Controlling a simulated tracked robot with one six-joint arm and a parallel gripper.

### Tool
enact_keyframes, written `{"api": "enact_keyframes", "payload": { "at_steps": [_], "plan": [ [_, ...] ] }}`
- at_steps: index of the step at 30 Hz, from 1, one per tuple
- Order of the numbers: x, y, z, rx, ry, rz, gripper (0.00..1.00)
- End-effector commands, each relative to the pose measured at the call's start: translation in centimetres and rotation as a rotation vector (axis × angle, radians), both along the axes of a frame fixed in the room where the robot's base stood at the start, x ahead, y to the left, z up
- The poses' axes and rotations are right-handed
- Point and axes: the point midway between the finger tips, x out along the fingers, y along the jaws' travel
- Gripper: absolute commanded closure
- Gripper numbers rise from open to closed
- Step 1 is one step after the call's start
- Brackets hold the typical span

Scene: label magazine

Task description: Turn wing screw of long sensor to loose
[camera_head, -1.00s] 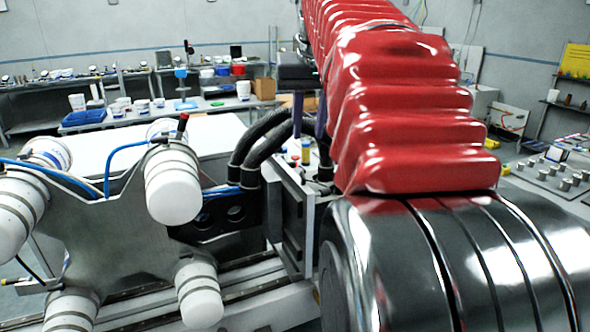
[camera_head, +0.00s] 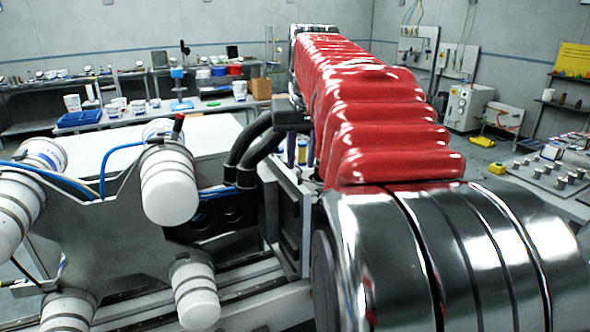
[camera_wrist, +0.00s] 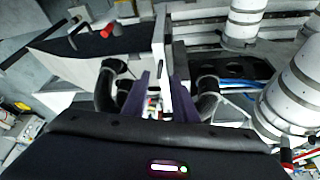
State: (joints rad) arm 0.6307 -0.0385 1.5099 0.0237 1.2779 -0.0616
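My gripper (camera_head: 302,160) hangs down beside the machine's upright grey plate, its two purple fingers apart with a gap between them. In the wrist view, the fingers (camera_wrist: 164,98) also stand apart. A small yellow-topped part (camera_head: 303,152) shows between the fingers in the head view; I cannot tell if it belongs to the long sensor. In the wrist view, small red and white parts (camera_wrist: 151,110) show near the fingers, too small to identify. The wing screw and long sensor cannot be made out clearly. No contact is visible.
The upright grey plate (camera_head: 288,215) and thick black hoses (camera_head: 245,152) stand close to my gripper. White rollers (camera_head: 169,185) on a grey bracket (camera_head: 105,240) fill the left. A long rail (camera_head: 250,288) runs below. Workbenches with containers stand farther back.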

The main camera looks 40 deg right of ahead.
Motion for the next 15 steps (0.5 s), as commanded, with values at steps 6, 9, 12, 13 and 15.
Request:
{"api": "enact_keyframes", "payload": {
  "at_steps": [6, 9, 12, 13, 15],
  "plan": [
    [1.0, -0.6, -2.9, 0.001, 0.002, 0.000, 0.74],
    [1.2, -0.8, -3.6, 0.001, 0.001, 0.000, 0.74],
    [1.4, -0.9, -4.1, 0.001, 0.001, 0.000, 0.74],
    [1.4, -0.9, -4.1, 0.001, 0.001, 0.000, 0.74],
    [1.4, -0.9, -4.2, 0.001, 0.001, 0.000, 0.74]
  ]
}}
